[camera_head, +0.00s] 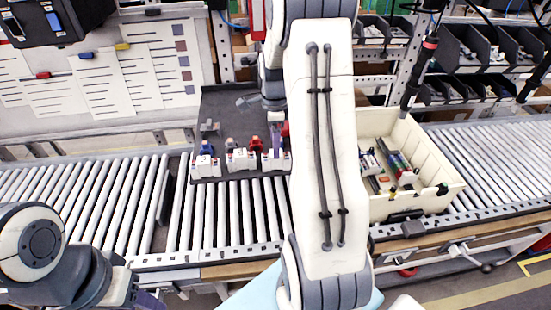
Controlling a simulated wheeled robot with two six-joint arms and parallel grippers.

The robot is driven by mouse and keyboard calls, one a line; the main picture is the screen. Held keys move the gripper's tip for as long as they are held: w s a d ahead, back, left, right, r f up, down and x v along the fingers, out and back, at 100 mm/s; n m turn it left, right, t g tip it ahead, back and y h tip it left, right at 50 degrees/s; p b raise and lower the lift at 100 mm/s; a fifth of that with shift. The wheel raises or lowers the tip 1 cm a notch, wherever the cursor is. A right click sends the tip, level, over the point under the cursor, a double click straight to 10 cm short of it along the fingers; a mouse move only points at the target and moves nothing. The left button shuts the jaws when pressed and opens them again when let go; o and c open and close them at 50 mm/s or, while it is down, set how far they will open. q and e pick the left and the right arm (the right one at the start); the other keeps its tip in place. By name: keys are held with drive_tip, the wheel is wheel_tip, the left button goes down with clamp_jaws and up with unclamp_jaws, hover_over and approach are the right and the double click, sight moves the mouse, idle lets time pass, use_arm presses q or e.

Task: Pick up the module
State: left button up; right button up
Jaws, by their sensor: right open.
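Several small white modules stand in a row on the front part of a dark grey tray (225,105) on the roller conveyor. The left module (206,166) has a blue part on top, and the middle module (240,159) has a red part close behind it. The right module (273,161) is partly hidden by my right arm. My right gripper (274,138) points down at the right module, open; I cannot tell whether it touches it. My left gripper (150,299) shows only in part at the bottom edge, away from the tray, its jaws unclear.
A cream crate (440,160) with several parts inside stands right of the tray. Dark bins (480,45) fill the shelf at back right. A dark hanging tool (420,70) is above the crate. Rollers (90,190) left of the tray are clear. A whiteboard (100,70) stands behind.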

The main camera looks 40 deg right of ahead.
drive_tip(key=f, duration=0.1)
drive_tip(key=f+p, duration=0.1)
drive_tip(key=f, duration=0.1)
drive_tip(key=shift+s+f+p, duration=0.3)
drive_tip(key=shift+s, duration=0.05)
drive_tip(key=shift+f, duration=0.3)
clamp_jaws()
